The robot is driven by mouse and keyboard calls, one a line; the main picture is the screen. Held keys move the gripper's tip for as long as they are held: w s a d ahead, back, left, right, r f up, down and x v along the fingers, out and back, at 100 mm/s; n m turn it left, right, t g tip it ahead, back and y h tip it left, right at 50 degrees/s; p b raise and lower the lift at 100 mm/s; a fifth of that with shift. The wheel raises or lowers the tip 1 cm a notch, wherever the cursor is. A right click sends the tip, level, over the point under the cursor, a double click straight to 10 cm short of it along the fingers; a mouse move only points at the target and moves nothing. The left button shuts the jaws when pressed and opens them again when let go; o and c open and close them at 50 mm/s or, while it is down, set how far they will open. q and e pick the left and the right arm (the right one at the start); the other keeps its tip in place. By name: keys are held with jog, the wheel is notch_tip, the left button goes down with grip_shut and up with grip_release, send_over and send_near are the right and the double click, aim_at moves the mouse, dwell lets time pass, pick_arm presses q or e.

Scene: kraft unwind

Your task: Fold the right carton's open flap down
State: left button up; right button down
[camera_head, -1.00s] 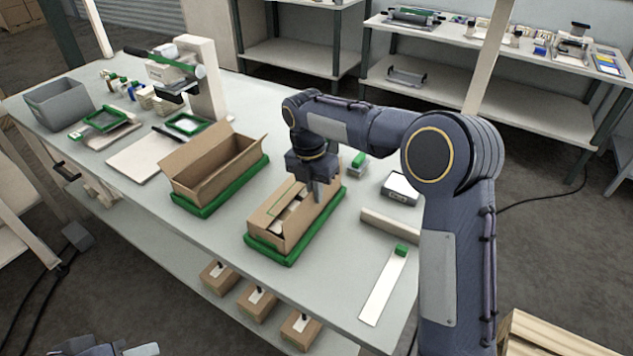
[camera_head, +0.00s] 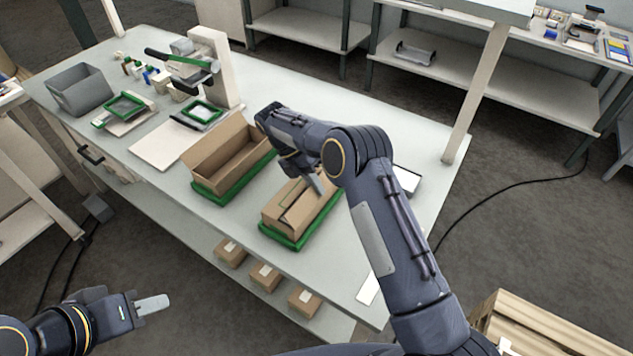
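The right carton (camera_head: 284,222) is a brown box in a green tray (camera_head: 277,237) on the bench. Brown panels lie over part of its top, and a dark gap shows between them. Its far end is hidden behind my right arm. My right gripper (camera_head: 317,183) points down at the carton's far top end; I cannot tell whether it touches a flap or how far its fingers are apart. The left carton (camera_head: 212,177) stands open at the top in another green tray (camera_head: 222,196). My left gripper (camera_head: 152,304) is at the lower left, away from the bench, with nothing visible in it.
A grey bin (camera_head: 80,92), green-framed pieces (camera_head: 125,106) and a white press-like stand (camera_head: 212,65) are on the bench's left part. A white board (camera_head: 160,147) lies left of the cartons. Small boxes (camera_head: 265,275) sit on the lower shelf. A wooden crate (camera_head: 520,325) is at lower right.

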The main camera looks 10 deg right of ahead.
dwell(0.3)
jog(key=c, duration=1.6)
grip_release()
jog(key=shift+c, duration=0.2)
jog(key=shift+r, duration=0.3)
notch_tip(320, 180, up, 3)
jog(key=shift+f+b, duration=0.2)
jog(key=shift+b, duration=0.35)
jog(key=s+a+r+b, duration=0.3)
jog(key=s+r+b, duration=0.2)
jog(key=s+r, duration=0.4)
jog(key=shift+s+r, duration=0.4)
jog(key=shift+s, duration=1.95)
